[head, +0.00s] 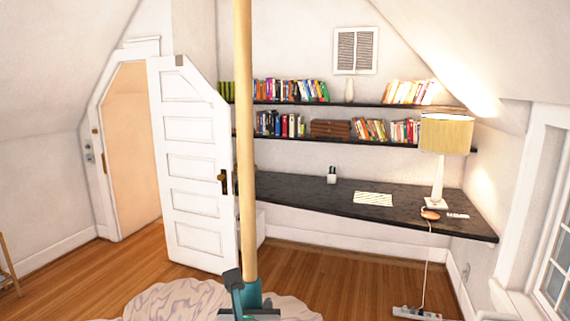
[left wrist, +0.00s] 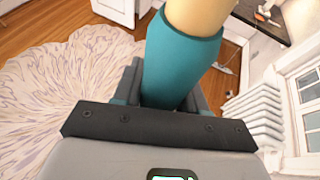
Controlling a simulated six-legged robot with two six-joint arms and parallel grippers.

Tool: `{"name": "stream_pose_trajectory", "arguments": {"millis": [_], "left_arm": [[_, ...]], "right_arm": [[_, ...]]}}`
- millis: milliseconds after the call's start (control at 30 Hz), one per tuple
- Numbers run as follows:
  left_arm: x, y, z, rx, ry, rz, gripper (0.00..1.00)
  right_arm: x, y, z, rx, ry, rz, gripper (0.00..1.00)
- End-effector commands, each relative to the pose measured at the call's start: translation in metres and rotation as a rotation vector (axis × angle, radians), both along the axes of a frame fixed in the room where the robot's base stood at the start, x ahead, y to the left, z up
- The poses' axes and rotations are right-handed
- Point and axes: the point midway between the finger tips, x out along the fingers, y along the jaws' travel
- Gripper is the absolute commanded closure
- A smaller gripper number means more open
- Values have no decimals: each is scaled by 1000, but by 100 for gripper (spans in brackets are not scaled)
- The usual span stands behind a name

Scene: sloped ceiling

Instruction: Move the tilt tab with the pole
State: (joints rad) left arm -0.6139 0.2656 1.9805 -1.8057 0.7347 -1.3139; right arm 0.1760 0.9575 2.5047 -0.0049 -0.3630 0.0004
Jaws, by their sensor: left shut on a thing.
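The pole (head: 244,150) is long, pale wood with a teal grip sleeve at its lower end. It stands nearly upright in the head view and runs out of the top of the frame, so its upper tip is hidden. My left gripper (head: 247,297) is shut on the teal sleeve. In the left wrist view the sleeve (left wrist: 180,62) sits between the dark jaws. A small louvred vent (head: 355,50) in a white frame is high on the far wall, right of the pole and apart from it. I cannot make out the tilt tab. My right gripper is not in view.
A white panelled door (head: 190,165) stands open at left. A black desk (head: 300,192) with a lamp (head: 447,135) runs along the far wall under two bookshelves (head: 340,104). The ceiling slopes on both sides. A pale rug (head: 165,302) lies on the wooden floor.

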Motion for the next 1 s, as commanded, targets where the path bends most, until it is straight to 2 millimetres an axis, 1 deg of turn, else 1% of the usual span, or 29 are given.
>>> {"name": "stream_pose_trajectory", "arguments": {"millis": [333,667,1000], "left_arm": [[1,2,4,-2,-3,1,100],[8,16,20,-1,-4,2,100],[9,11,13,1,-2,0,100]], "right_arm": [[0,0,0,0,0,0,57],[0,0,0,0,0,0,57],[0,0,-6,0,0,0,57]]}}
